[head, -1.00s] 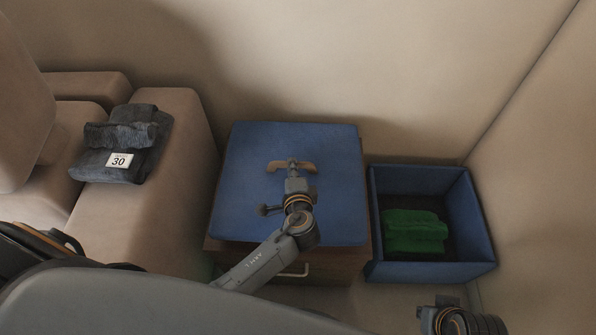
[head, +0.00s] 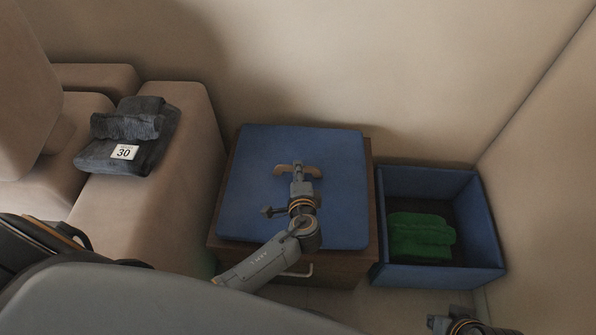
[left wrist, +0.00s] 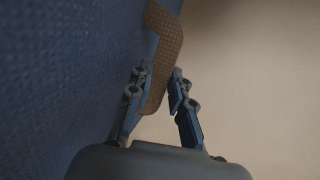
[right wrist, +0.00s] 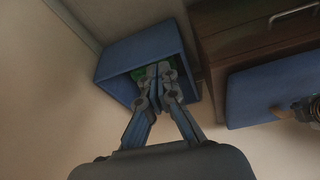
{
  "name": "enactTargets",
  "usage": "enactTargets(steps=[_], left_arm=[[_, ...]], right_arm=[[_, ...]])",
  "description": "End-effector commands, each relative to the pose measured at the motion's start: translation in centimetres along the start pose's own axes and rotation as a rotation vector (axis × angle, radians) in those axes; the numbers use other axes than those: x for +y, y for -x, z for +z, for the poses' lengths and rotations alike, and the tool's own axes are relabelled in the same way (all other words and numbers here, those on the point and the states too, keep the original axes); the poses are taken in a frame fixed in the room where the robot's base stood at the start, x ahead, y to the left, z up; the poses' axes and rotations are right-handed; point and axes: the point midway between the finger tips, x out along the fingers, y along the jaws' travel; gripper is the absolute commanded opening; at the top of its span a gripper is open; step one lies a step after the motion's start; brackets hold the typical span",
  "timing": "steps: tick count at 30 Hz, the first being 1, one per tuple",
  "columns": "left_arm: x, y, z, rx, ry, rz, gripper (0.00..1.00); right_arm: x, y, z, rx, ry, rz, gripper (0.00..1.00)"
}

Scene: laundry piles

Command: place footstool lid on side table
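The blue footstool lid (head: 250,190) lies flat on top of the brown wooden side table (head: 371,225), with a little of the table top showing at its left and right edges. A tan handle (head: 312,172) stands at the lid's middle; it also shows in the left wrist view (left wrist: 164,50). My left gripper (left wrist: 158,75) is at the handle, with its fingers apart on either side and a gap visible. My right gripper (right wrist: 161,72) has its fingertips together and looks empty; in the head view only part of the right arm shows at the bottom right.
The open blue footstool (head: 440,277) stands right of the side table with folded green cloth (head: 420,237) inside. A beige sofa (head: 170,200) on the left bears folded dark clothes (head: 130,140) with a "30" tag. Walls close off the back and right.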

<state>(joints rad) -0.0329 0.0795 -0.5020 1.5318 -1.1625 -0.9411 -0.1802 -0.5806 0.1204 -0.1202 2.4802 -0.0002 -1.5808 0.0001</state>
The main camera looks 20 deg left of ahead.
Motion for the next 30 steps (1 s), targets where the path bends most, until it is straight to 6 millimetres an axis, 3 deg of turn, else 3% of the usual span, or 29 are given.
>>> enactTargets(steps=[11,14,20,24,30], left_arm=[[-0.3,0.1,0.0,0.000,0.000,0.000,0.35],[-0.2,0.9,0.0,0.001,0.000,0.002,0.35],[-0.2,4.9,0.0,0.002,0.000,0.003,0.35],[-0.2,7.9,0.0,0.001,0.001,0.004,0.35],[-0.2,11.0,0.0,0.000,0.000,0.001,0.35]], right_arm=[[0.0,0.2,-0.1,0.000,0.000,0.000,0.00],[0.0,0.4,-0.1,0.000,0.000,0.000,0.00],[0.0,1.2,-0.5,0.005,0.000,-0.001,0.00],[0.0,-0.9,-0.5,-0.010,0.000,-0.002,0.00],[-0.1,-2.7,-0.3,-0.018,0.001,-0.004,0.00]])
